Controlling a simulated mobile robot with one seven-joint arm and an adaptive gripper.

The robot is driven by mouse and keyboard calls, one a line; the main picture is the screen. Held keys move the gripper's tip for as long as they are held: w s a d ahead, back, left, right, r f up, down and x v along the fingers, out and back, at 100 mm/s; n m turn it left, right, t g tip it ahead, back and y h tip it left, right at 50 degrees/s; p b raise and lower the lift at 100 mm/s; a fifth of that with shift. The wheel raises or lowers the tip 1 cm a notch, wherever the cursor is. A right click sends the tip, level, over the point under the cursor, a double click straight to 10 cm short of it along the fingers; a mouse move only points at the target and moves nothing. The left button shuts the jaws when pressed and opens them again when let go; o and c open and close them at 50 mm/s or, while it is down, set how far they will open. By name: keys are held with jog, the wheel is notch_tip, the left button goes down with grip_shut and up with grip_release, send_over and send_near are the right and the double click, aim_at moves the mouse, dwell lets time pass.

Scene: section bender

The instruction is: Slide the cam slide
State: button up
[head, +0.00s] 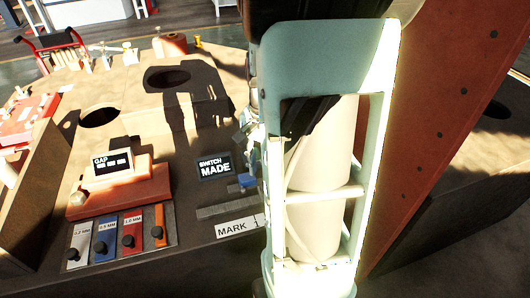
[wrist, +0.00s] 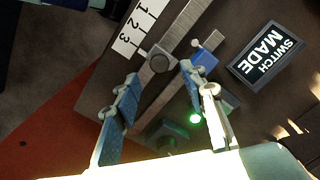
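In the wrist view a grey metal bar, apparently the cam slide (wrist: 183,32), runs diagonally beside a white scale (wrist: 138,27) marked 1, 2, 3. A dark round knob (wrist: 158,62) sits on it. A blue block (wrist: 206,58) with a pale pin stands right of the bar; the block also shows in the head view (head: 247,181). My gripper (wrist: 158,74) is open, with the knob between its blue-padded fingertips in the picture. I cannot tell whether they touch it. In the head view my arm hides most of this area.
A display (wrist: 266,53) reads SWITCH MADE, and a green light (wrist: 195,118) glows near the right finger. In the head view, a GAP readout (head: 113,162) and several coloured gauge strips (head: 131,230) lie left. A tall red panel (head: 440,130) stands right of my arm.

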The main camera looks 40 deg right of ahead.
notch_tip(320, 180, up, 7)
jog(key=shift+r, duration=0.2)
jog(key=shift+w, duration=0.1)
dwell(0.4)
